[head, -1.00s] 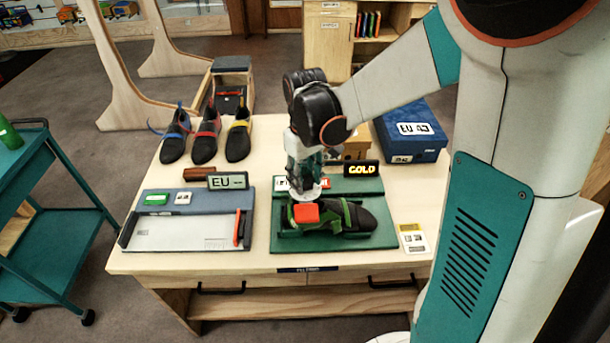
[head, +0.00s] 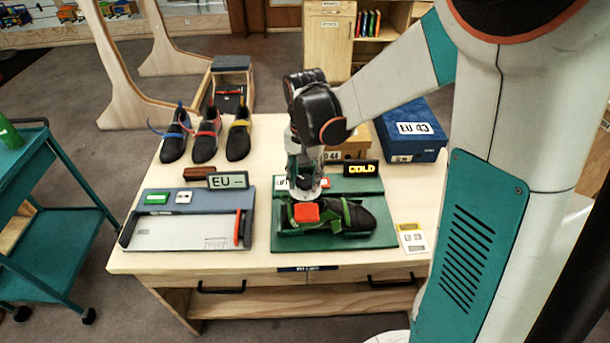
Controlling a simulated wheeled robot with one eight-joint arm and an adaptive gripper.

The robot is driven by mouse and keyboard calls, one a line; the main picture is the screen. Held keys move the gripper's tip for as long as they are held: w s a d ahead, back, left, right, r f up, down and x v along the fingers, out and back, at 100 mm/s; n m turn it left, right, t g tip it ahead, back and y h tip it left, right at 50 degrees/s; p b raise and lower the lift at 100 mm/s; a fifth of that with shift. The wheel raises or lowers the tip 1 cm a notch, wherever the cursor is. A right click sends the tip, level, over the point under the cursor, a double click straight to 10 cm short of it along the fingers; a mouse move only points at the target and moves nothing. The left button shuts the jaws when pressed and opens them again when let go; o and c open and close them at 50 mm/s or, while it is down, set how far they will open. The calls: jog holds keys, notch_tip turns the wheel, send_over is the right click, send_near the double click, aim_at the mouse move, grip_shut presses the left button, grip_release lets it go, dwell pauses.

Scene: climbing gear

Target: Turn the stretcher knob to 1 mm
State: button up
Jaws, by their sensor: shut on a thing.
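The stretcher is a green base (head: 290,243) on the right half of the table, with a black and green shoe (head: 350,217) lying on it. A red block-like part (head: 305,211) sits at the shoe's left end; I cannot tell whether it is the knob. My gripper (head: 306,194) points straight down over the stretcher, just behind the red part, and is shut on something. Its fingertips and what they hold are mostly hidden by the gripper body and too small to make out. A dark sign (head: 361,169) reading "GOLD" stands behind the shoe.
A foot-measuring device (head: 185,232) with an "EU" display (head: 228,180) lies at left. Three shoes (head: 205,140) stand at the back left. A blue "EU 43" box (head: 415,130) is at the back right. A small card (head: 412,238) lies right of the stretcher.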

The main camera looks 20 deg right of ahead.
aim_at(305, 180)
jog(key=m, duration=0.4)
jog(key=shift+m, duration=0.3)
jog(key=m, duration=0.4)
jog(key=shift+m, duration=0.4)
jog(key=o, duration=0.8)
jog(key=shift+r, duration=0.1)
notch_tip(305, 180, up, 12)
jog(key=shift+s, duration=0.1)
dwell(0.3)
